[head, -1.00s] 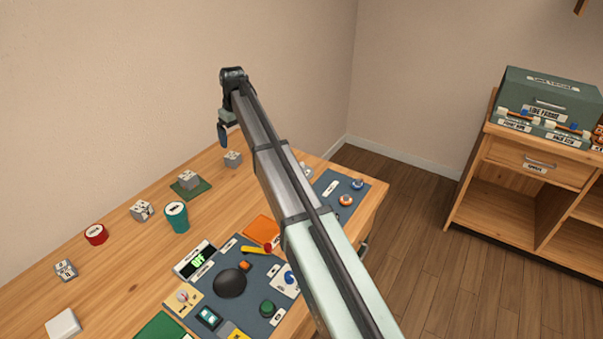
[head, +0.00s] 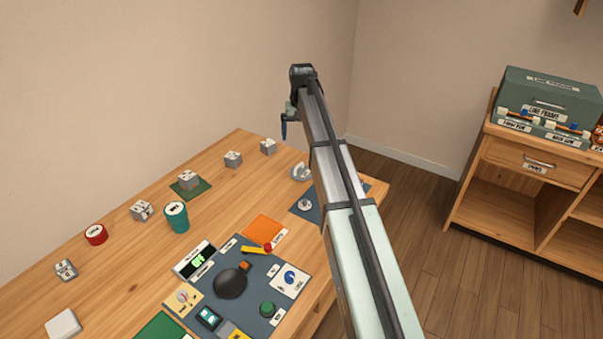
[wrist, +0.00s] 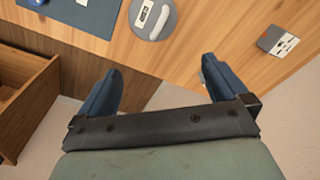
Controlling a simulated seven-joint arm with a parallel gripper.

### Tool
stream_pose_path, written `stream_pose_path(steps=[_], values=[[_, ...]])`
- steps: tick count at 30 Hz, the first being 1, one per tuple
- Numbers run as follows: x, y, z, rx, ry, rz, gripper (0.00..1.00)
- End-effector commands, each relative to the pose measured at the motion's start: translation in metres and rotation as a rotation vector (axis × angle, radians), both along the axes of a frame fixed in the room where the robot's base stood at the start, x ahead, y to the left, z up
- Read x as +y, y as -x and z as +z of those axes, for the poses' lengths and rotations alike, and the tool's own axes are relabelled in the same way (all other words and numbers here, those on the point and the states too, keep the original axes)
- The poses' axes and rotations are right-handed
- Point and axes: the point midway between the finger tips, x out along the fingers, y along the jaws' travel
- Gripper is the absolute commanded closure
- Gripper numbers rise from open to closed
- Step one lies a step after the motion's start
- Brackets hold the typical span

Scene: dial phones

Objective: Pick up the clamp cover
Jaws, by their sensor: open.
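The clamp cover appears to be the grey rounded piece with a pale curved handle (wrist: 162,22) and a small label, at the top middle of the wrist view. In the head view it is the pale grey piece (head: 301,172) on the table, just left of my arm. My gripper (wrist: 162,70) is open and empty, its two blue fingers spread wide. The piece lies ahead of the fingertips, apart from them. In the head view my gripper (head: 284,130) hangs above the table's far end.
A blue-grey panel (head: 306,216) lies beside the piece, partly hidden by my arm. A teal cylinder (head: 176,217) and the main control panel (head: 262,322) are nearer. A wooden cabinet (head: 528,185) stands at right.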

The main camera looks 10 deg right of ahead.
Motion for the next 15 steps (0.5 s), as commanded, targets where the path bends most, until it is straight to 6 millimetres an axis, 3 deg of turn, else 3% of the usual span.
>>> stream_pose_path(steps=[15], values=[[-0.003,0.02,-0.002,0.066,-0.022,-0.921,0.0]])
